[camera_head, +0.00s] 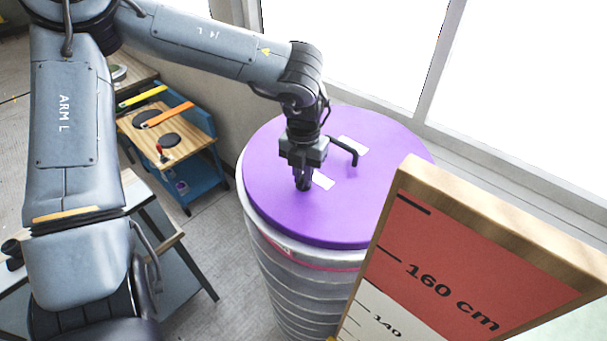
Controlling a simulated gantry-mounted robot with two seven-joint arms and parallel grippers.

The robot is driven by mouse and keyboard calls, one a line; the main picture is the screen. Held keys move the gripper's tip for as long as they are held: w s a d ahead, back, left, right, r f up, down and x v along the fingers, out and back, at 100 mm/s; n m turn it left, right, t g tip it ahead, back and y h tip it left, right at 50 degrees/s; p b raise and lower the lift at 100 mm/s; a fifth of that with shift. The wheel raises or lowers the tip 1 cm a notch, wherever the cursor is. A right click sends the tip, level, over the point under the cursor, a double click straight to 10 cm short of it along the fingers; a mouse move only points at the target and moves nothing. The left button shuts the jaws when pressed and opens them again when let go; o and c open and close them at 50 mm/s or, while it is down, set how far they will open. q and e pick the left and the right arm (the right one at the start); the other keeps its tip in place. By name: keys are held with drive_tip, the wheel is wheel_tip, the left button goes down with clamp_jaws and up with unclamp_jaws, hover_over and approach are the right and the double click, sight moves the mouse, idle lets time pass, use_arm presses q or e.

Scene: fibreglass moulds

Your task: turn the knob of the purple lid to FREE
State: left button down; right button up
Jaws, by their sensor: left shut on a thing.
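The purple lid (350,215) lies on top of a tall pale ribbed drum (290,275). My left gripper (303,186) comes down onto the left part of the lid and is shut on the knob, which its fingers mostly hide. One white label (323,181) lies just right of the fingertips and another white label (352,144) lies farther back; their words are too small to read. A dark bent bar (345,150) shows above the lid right of the gripper. The knob's setting cannot be read. My right gripper is not in view.
A wood-framed red and white height board (440,270) stands in front at the right and covers part of the lid and drum. A blue cart (205,175) with a wooden top stands left. Windows line the wall behind. Grey floor shows left of the drum.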

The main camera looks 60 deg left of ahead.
use_arm(q)
drive_tip(key=m, duration=0.5)
drive_tip(key=shift+m, duration=0.3)
drive_tip(key=m, duration=0.5)
drive_tip(key=shift+m, duration=0.7)
drive_tip(key=c, duration=1.1)
unclamp_jaws()
drive_tip(key=shift+r, duration=0.1)
